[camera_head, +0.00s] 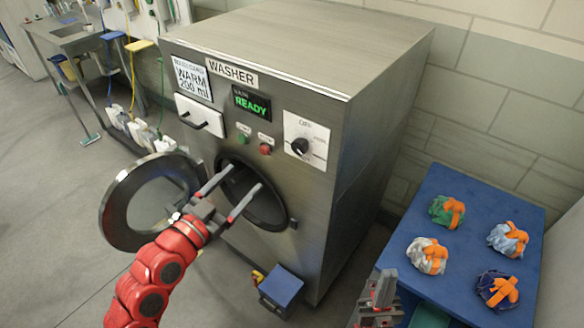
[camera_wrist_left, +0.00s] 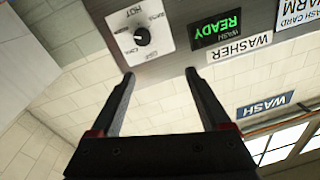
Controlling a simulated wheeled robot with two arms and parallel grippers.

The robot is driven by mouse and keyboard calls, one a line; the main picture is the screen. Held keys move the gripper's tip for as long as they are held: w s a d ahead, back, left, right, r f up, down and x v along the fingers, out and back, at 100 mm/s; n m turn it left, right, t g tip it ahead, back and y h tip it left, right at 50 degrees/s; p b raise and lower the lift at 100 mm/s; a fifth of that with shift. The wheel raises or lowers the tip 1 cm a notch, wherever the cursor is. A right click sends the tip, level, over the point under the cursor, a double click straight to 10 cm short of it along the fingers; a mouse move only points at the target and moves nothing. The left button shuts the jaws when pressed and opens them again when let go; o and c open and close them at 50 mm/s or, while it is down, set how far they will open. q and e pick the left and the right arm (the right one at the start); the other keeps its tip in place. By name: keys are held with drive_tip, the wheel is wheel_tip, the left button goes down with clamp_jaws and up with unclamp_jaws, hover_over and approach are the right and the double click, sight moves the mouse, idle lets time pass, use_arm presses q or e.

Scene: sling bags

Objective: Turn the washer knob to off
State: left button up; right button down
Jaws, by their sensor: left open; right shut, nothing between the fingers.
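The washer knob (camera_head: 300,146) is a round black dial on a white plate at the right of the washer's front panel. In the head view the plate reads "OFF" at its top. The knob also shows in the left wrist view (camera_wrist_left: 141,37), upside down, beyond the fingers. The washer (camera_head: 300,50) is a steel box with a green "READY" display (camera_head: 251,102). My left gripper (camera_head: 239,182) is open and empty in front of the round door opening, below and left of the knob, apart from it. My right gripper (camera_head: 381,285) is low at the right, by the blue table.
The round washer door (camera_head: 150,200) stands open at the left. A green button and a red button (camera_head: 265,149) sit left of the knob. A blue table (camera_head: 455,195) at the right holds several tied cloth bundles. A blue pedal (camera_head: 281,287) is at the washer's foot.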

use_arm(q)
drive_tip(key=s+d+m+g, duration=0.1)
drive_tip(key=s, duration=0.1)
drive_tip(key=p, duration=0.6)
approach(297, 148)
drive_tip(key=shift+h, duration=0.3)
drive_tip(key=x, duration=0.7)
drive_tip(key=shift+w+d, duration=0.2)
drive_tip(key=shift+w, duration=0.15)
drive_tip(key=shift+w+d+f, duration=0.15)
drive_tip(key=shift+w+d, duration=0.2)
drive_tip(key=shift+w, duration=0.2)
drive_tip(key=shift+c, duration=0.3)
